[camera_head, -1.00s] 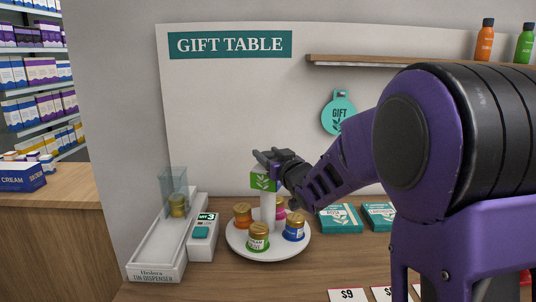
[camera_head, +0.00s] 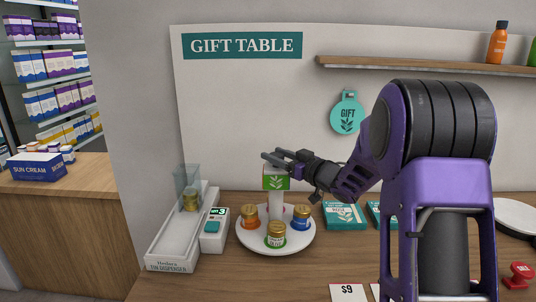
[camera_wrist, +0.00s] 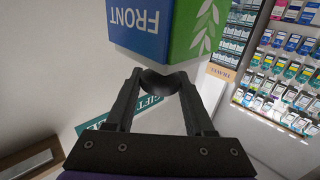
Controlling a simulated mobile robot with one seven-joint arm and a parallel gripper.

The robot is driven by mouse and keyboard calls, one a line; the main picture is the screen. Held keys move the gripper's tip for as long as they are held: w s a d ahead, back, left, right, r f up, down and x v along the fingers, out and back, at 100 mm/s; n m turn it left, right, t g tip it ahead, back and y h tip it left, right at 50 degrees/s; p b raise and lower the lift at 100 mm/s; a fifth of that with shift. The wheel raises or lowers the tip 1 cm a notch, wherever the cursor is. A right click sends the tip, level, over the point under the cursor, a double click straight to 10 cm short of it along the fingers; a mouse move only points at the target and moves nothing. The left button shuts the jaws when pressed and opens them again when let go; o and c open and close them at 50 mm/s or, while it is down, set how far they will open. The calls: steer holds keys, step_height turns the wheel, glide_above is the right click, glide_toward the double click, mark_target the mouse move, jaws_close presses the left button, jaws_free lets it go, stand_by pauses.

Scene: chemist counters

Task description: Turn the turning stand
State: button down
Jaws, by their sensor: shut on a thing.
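The turning stand is a round white plate (camera_head: 250,244) on the counter with a white post (camera_head: 275,206). A block tops the post, its green leaf face (camera_head: 275,183) toward the head camera. An orange-label jar (camera_head: 250,218) stands at left, a green-label jar (camera_head: 275,238) in front and a blue-label jar (camera_head: 301,220) at right. A pink jar is mostly hidden behind the post. My gripper (camera_head: 280,158) is shut on a dark knob (camera_wrist: 162,82) at the block. The wrist view shows a blue FRONT face (camera_wrist: 143,25) beside the green face.
A white tin dispenser (camera_head: 165,245) and a small unit marked 3 (camera_head: 214,238) stand close left. Teal boxes (camera_head: 343,215) lie right of the stand. Price cards (camera_head: 347,292) lie at the front edge. A wall shelf (camera_head: 400,63) is above.

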steer(key=shift+r, duration=0.15)
steer(key=shift+c, duration=1.4)
jaws_free()
steer(key=v, duration=1.7)
steer(key=shift+s, duration=0.2)
steer(key=shift+d, duration=0.1)
